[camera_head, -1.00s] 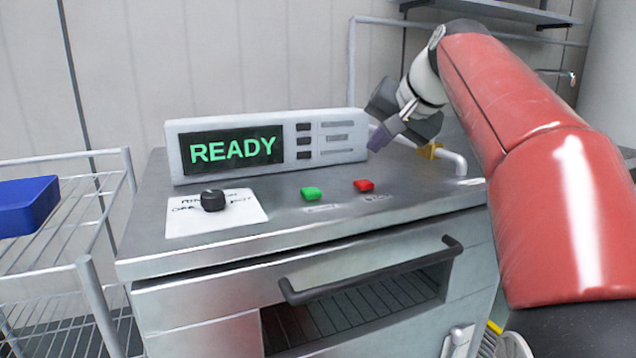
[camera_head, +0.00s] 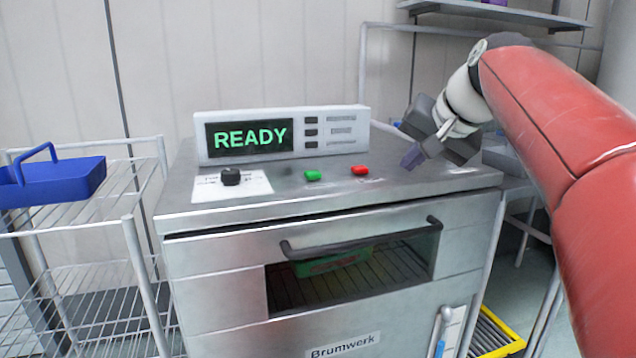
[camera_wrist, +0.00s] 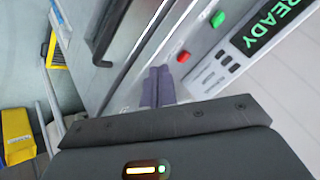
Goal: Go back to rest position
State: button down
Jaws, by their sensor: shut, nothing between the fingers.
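My gripper (camera_head: 412,158) is at the end of my red arm, above the right part of the machine's steel top, right of the red button (camera_head: 360,170). Its purple-grey fingers are together with nothing between them. In the wrist view the shut fingers (camera_wrist: 158,88) point toward the machine top and the red button (camera_wrist: 183,56). The machine (camera_head: 215,276) has a display box (camera_head: 345,133) on top that reads READY. A green button (camera_head: 312,175) and a black knob (camera_head: 231,177) are also on the top.
A bar handle (camera_head: 360,243) crosses the machine front above a window, with something green and red inside. A wire rack (camera_head: 130,190) at left holds a blue basket (camera_head: 60,186). A shelf (camera_head: 500,14) is above right. A yellow-framed grate (camera_head: 497,335) lies at lower right.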

jog(key=s+f+n+g+h, duration=0.2)
jog(key=s+f+n+h, duration=0.1)
jog(key=s+f, duration=2.2)
notch_tip(320, 180, down, 3)
jog(key=shift+s+a+r+n+g, duration=0.15)
jog(key=shift+a+n+g, duration=0.15)
jog(key=shift+n, duration=0.3)
jog(key=c, duration=2.1)
grip_release()
